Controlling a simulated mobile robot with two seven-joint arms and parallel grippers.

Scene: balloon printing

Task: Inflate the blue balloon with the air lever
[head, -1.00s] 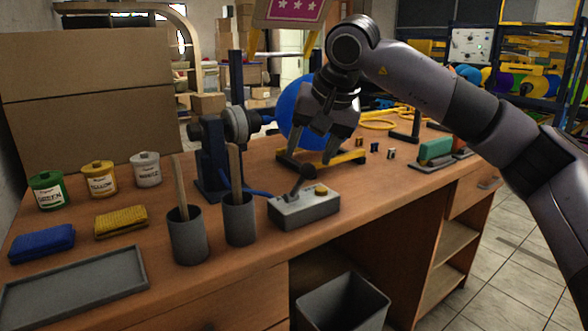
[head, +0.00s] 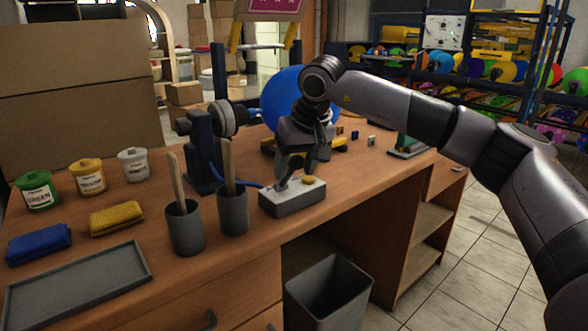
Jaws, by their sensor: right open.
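The blue balloon (head: 283,92) is round and full-looking, at the nozzle of the dark blue pump stand (head: 203,150) behind my right arm, which hides part of it. The air lever sits on a grey control box (head: 292,199) with a yellow button (head: 308,180). My right gripper (head: 292,180) points down over the box, at the lever. It is open, with its fingers around or beside the lever; I cannot tell which, nor whether they touch it. The lever's knob is mostly hidden by the fingers. My left gripper is not in view.
Two grey cups with wooden sticks (head: 185,229) stand just left of the box. A dark bin (head: 328,292) stands below the table's front edge. A green-topped item (head: 408,145) is at the right.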

